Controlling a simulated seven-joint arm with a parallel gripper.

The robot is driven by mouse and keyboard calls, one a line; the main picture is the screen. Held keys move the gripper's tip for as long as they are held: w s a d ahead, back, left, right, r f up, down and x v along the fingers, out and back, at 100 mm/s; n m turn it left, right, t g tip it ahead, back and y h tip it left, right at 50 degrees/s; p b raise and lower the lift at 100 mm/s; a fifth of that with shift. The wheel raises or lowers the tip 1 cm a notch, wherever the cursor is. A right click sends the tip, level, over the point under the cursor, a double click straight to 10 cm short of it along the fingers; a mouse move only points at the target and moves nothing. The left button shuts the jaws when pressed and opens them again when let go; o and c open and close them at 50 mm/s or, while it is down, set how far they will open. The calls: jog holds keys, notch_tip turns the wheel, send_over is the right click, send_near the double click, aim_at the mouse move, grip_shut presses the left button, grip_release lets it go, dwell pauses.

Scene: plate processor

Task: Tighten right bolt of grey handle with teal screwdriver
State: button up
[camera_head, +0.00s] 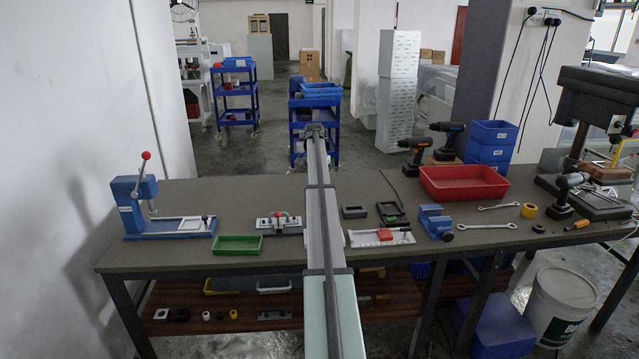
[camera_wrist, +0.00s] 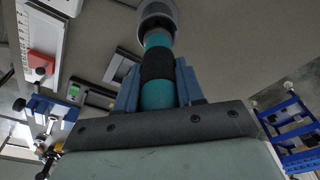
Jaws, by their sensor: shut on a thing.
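In the wrist view my gripper (camera_wrist: 158,88) has its two blue fingers shut around the handle of the teal screwdriver (camera_wrist: 158,94). The handle has a black band in its middle and a grey, rounded part at its upper end in the picture. The screwdriver's tip is hidden. In the head view my arm reaches forward over the workbench, and its far end hides the gripper and tool. I cannot surely identify the grey handle or its right bolt. A small grey fixture with a red knob (camera_head: 280,222) lies on the bench just left of my arm.
The workbench (camera_head: 390,254) holds a green tray (camera_head: 237,245), a blue press (camera_head: 136,206) at left, a white plate with a red block (camera_head: 381,236), a blue vise (camera_head: 436,222) and a red bin (camera_head: 464,182). Behind the bench stands a blue cart (camera_head: 314,100).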

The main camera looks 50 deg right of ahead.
notch_tip(320, 180, up, 6)
jog(key=shift+w+a+r, duration=0.25)
jog(key=shift+a+r, duration=0.45)
jog(key=shift+r, duration=0.3)
jog(key=w+a, duration=0.3)
jog(key=a, duration=0.7)
notch_tip(320, 180, down, 6)
jog(key=shift+f, duration=0.2)
jog(key=shift+w+a+f, duration=0.1)
jog(key=shift+f, duration=0.8)
dwell(2.3)
jog(key=shift+r, duration=0.1)
dwell(0.3)
notch_tip(320, 180, up, 7)
dwell(1.1)
